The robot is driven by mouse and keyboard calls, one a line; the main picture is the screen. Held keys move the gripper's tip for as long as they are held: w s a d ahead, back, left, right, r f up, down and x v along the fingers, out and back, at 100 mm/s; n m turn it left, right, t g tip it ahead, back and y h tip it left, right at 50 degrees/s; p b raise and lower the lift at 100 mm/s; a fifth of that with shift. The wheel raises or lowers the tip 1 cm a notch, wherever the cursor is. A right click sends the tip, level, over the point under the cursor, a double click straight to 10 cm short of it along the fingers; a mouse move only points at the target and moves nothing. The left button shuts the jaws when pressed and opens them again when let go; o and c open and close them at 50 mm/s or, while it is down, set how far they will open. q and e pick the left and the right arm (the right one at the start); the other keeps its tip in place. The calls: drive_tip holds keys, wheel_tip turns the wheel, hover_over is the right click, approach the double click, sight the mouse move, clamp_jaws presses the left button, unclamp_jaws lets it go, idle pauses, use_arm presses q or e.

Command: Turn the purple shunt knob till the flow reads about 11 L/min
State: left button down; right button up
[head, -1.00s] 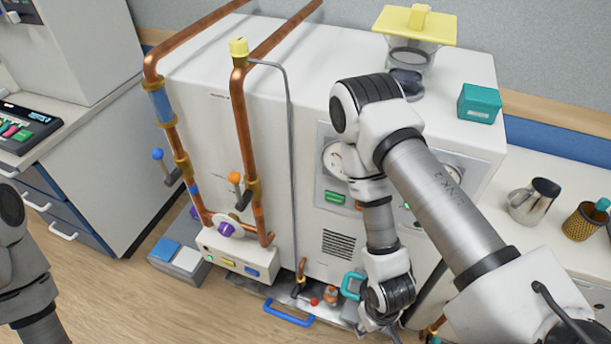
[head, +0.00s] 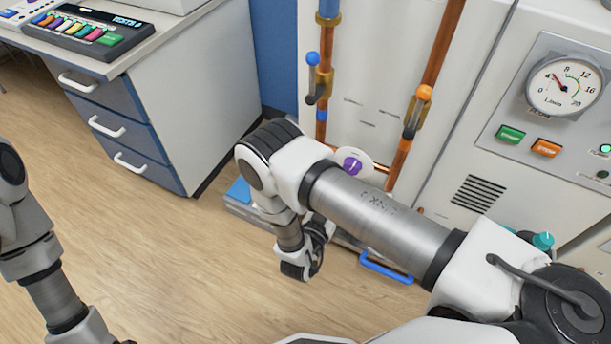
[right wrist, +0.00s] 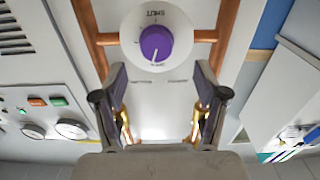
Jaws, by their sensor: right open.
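The purple shunt knob (head: 352,165) sits on a round white dial low on the pipework, just above my right forearm. In the right wrist view the knob (right wrist: 156,43) has a white pointer mark and its dial has lettering reading SHUT. My right gripper (right wrist: 160,72) is open and empty; the knob is seen beyond the gap between its fingers, apart from them. The L/min gauge (head: 563,86) has a red needle between 4 and 8. My left arm shows, but its gripper is out of view.
A blue-knobbed lever (head: 312,60) and an orange-knobbed lever (head: 424,93) stand on the pipes above the knob. A blue handle (head: 386,268) is below. Green (head: 510,134) and orange (head: 546,147) buttons sit under the gauge. The floor at left is clear.

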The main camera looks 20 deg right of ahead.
drive_tip(key=b+x, duration=0.7)
drive_tip(key=x, duration=0.1)
drive_tip(key=shift+s, duration=0.15)
drive_tip(key=shift+d+r, duration=0.15)
drive_tip(key=c, duration=1.1)
